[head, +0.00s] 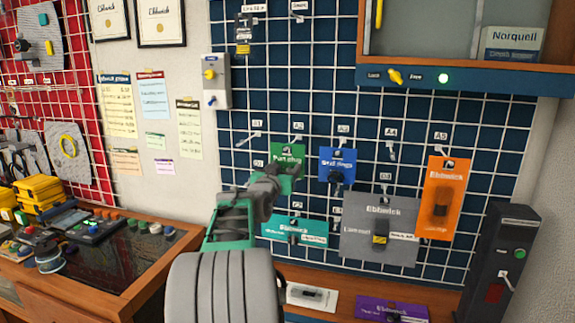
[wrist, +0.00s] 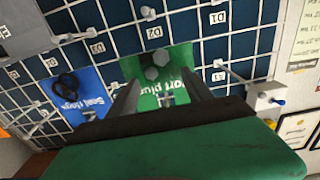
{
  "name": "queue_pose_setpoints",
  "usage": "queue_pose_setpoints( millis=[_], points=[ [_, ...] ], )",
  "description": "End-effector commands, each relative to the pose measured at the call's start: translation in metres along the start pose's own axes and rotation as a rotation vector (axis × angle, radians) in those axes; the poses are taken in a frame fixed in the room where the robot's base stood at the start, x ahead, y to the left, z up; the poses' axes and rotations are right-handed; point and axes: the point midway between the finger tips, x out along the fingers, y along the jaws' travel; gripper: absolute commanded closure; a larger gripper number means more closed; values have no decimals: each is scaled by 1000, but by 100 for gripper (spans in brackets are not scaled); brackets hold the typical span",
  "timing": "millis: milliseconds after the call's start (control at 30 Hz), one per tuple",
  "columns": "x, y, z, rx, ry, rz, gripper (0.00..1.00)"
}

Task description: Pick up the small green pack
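The small green pack (head: 288,152) hangs on the grid wall under the label A2, its lower part hidden by my gripper. In the wrist view the green pack (wrist: 146,70) shows upside down, with partly covered white lettering and a dark grey piece on its front. My gripper (head: 284,176) is in front of it in the head view. In the wrist view my gripper (wrist: 160,88) is open, with one finger on each side of the pack's face. I cannot tell whether the fingers touch the pack.
A blue pack (head: 337,166) hangs close to the right. A teal pack (head: 276,224), a large grey pack (head: 359,243) and an orange pack (head: 445,185) hang nearby. Bare hooks stick out from the grid. A shelf with a purple pack (head: 385,308) lies below.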

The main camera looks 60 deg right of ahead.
Motion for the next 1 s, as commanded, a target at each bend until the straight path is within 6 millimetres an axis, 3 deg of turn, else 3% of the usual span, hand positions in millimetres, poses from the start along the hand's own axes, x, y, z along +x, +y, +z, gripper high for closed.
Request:
queue_pose_setpoints(
  millis=[700,1000],
  points=[
    [0,0,0,0,-1,-1,100],
    [0,0,-2,1,0,0,100]
  ],
)
